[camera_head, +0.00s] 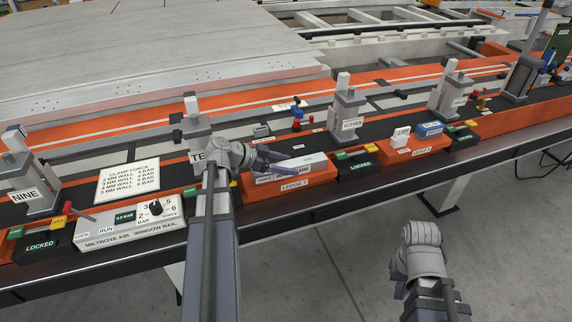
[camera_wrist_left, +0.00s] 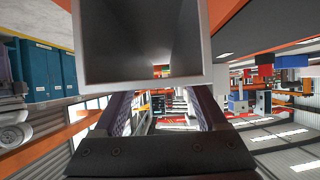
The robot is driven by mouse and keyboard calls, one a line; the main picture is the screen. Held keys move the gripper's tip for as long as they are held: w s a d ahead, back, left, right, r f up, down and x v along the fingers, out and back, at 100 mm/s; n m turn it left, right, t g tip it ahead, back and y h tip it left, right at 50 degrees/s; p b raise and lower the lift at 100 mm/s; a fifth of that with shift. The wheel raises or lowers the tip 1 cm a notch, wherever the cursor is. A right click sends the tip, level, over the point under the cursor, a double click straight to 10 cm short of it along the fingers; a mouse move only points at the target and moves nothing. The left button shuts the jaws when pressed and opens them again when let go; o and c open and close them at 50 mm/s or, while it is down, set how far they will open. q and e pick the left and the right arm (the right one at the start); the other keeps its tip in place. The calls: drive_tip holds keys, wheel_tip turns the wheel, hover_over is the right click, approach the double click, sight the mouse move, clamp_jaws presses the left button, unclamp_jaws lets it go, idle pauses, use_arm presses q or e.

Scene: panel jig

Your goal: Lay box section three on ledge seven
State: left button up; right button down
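Box section three (camera_head: 312,160) is a pale hollow bar with a label on its side. It lies along the top of orange ledge seven (camera_head: 300,186); I cannot make out any gap beneath it. My left gripper (camera_head: 277,160) is at its left part, with purple fingers close against it and hiding some of the label. The left wrist view shows the section's open square end (camera_wrist_left: 142,84) large and close, with the fingers (camera_wrist_left: 165,115) apart behind its lower edge. Whether they press on it is unclear. My right gripper (camera_head: 399,290) hangs over the floor, its fingers mostly hidden.
A control box with a dial (camera_head: 132,228) and a clamp force card (camera_head: 128,180) stand to the left. A green-topped locked block (camera_head: 360,164) adjoins the ledge on the right. Another orange ledge (camera_head: 414,150) bears white and blue pieces. Grey clamp posts (camera_head: 347,105) stand behind.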

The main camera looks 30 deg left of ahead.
use_arm(q)
drive_tip(key=shift+o, duration=0.2)
drive_tip(key=shift+r, duration=0.2)
wheel_tip(320, 180, up, 5)
drive_tip(key=p, duration=0.6)
hover_over(253, 173)
drive_tip(key=shift+w+d+r, duration=0.15)
drive_tip(key=shift+w+r, duration=0.05)
drive_tip(key=shift+w, duration=0.2)
drive_tip(key=shift+s+a+r, duration=0.1)
drive_tip(key=shift+s+a, duration=0.2)
drive_tip(key=shift+d, duration=0.1)
